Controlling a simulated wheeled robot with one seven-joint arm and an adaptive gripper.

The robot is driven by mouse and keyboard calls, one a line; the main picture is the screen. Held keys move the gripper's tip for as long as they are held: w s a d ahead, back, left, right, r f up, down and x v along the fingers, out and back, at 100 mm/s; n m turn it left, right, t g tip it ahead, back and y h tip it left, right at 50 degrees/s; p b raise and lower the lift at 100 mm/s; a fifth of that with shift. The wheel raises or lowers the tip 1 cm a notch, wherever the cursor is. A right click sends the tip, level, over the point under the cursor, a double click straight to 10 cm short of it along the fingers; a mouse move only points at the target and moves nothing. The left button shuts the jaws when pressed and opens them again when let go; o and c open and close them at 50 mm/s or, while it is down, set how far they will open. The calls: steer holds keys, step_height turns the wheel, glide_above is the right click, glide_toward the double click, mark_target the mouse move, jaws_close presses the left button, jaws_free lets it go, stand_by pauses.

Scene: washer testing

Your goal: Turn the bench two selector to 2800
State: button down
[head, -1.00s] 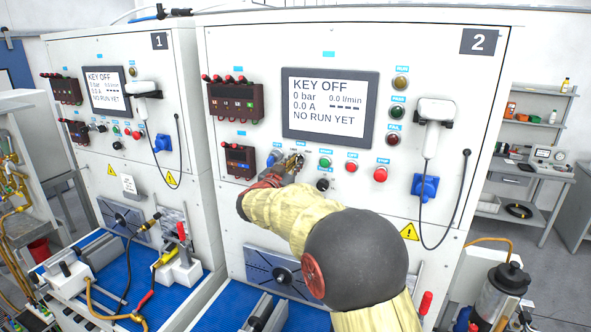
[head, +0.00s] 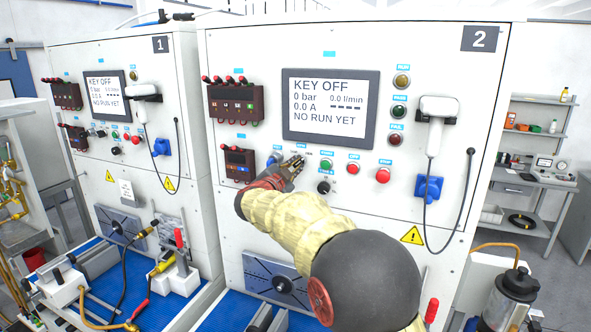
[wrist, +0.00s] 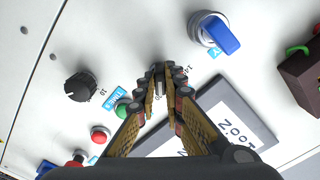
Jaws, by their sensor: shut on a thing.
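Bench two (head: 485,120) is the right-hand white cabinet, marked 2. Its screen (head: 329,109) reads KEY OFF and NO RUN YET. My gripper (head: 299,161) reaches up to the control row, between a blue knob (head: 275,157) and a green button (head: 326,165). In the wrist view, my gripper (wrist: 159,70) is closed on the small selector (wrist: 158,76) at the panel. The fingers hide most of the selector, so I cannot tell where it points. A partly covered number starting with 14 shows beside the fingertips.
Right of the green button are a red button (head: 353,168) and a larger red button (head: 383,175). A black knob (head: 323,187) sits just below. A white handset (head: 437,112) with a hanging cable is further right. Bench one (head: 160,80) stands at left.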

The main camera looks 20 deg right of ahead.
steer(key=shift+f, duration=0.15)
steer(key=c, duration=1.9)
jaws_free()
steer(key=shift+a, duration=0.15)
steer(key=v, duration=1.1)
steer(key=shift+s+a, duration=0.25)
steer(key=shift+s, duration=0.05)
